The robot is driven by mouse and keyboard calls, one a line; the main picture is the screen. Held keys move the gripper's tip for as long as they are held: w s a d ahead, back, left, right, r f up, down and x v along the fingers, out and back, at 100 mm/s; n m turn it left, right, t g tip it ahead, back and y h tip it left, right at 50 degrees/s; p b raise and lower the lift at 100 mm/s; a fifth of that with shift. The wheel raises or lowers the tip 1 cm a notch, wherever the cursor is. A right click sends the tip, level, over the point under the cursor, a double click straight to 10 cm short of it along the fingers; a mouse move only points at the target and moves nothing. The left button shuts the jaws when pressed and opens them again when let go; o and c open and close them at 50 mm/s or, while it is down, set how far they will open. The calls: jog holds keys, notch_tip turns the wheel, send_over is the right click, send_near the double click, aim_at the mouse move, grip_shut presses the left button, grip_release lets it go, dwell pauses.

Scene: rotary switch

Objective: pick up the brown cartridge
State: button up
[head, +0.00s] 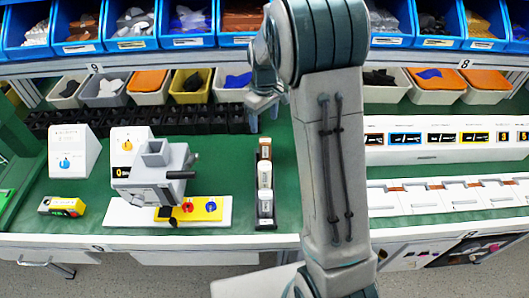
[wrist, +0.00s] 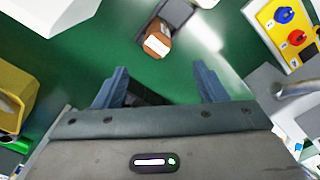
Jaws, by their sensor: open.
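The brown cartridge (wrist: 157,42) has a white label. In the wrist view it sits at the end of a dark grey holder (wrist: 176,14), beyond my fingertips. In the head view, a narrow dark rack (head: 265,222) stands on the green bench; a brown piece (head: 265,142) shows at its far end, with white pieces nearer. My gripper (wrist: 160,72) is open, its two blue-grey fingers apart with nothing between them. In the head view my gripper (head: 263,110) is near the rack's far end, partly hidden by my arm.
A grey machine (head: 152,165) and a yellow panel with red and blue knobs (head: 195,210) stand left of the rack. A row of black holders (head: 160,118) lies behind. White units (head: 445,155) stand to the right. Green bench between machine and rack is clear.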

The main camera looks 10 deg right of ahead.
aim_at(264, 140)
jog(key=shift+w+f, duration=0.3)
jog(key=shift+f, duration=0.6)
notch_tip(264, 140, down, 8)
jog(key=shift+r+p, duration=0.15)
jog(key=shift+p, duration=0.5)
jog(key=shift+s+d+f+p, duration=0.15)
jog(key=shift+f+p, duration=0.3)
jog(key=shift+f, duration=0.9)
jog(key=shift+s+d+f+p, duration=0.1)
jog(key=shift+f+p, duration=0.35)
jog(key=shift+f, duration=0.85)
jog(key=c, duration=1.3)
jog(key=shift+a+r, duration=0.1)
